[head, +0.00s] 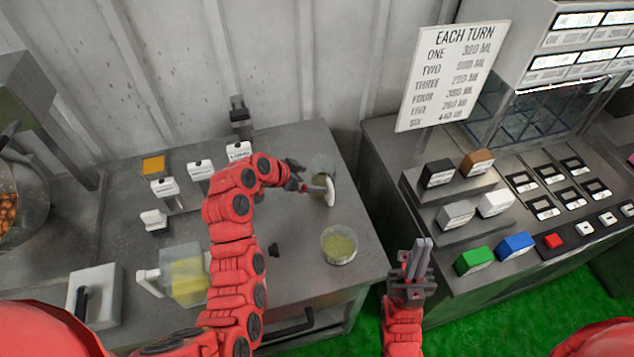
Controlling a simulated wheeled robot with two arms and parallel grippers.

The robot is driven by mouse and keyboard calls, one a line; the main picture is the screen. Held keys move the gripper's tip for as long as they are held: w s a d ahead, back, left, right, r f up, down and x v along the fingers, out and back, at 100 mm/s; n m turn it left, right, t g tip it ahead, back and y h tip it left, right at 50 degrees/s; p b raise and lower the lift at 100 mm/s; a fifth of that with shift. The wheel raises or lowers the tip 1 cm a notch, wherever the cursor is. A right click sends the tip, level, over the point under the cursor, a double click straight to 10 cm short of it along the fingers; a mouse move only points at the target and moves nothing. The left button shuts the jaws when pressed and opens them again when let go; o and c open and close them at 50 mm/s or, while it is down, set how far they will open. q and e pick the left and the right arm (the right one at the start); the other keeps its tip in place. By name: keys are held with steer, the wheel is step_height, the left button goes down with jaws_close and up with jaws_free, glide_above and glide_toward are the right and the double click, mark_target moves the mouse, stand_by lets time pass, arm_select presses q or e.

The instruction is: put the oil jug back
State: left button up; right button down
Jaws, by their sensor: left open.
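A clear vessel with a white handle (322,167), likely the oil jug, stands near the back right of the grey counter, with a little greenish content visible. My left gripper (312,186) is open at its near side, with its fingers close to the white handle; I cannot tell whether they touch it. A second clear jug (185,275) with yellow content and a white handle stands at the front left, partly hidden by my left arm. My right gripper (421,250) points up over the gap right of the counter, its fingers together and empty.
A round clear bowl (339,245) with yellow-green content sits near the counter's right edge. White-labelled holders (200,170) and an orange square (153,165) stand at the back. A console (510,200) with coloured blocks stands to the right. A pan (20,200) is far left.

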arm_select(q)
steer(key=b+v, duration=0.1)
steer(key=v, duration=0.4)
steer(key=shift+s+a+r+b, duration=0.15)
steer(key=shift+r+b, duration=0.1)
steer(key=shift+b, duration=0.1)
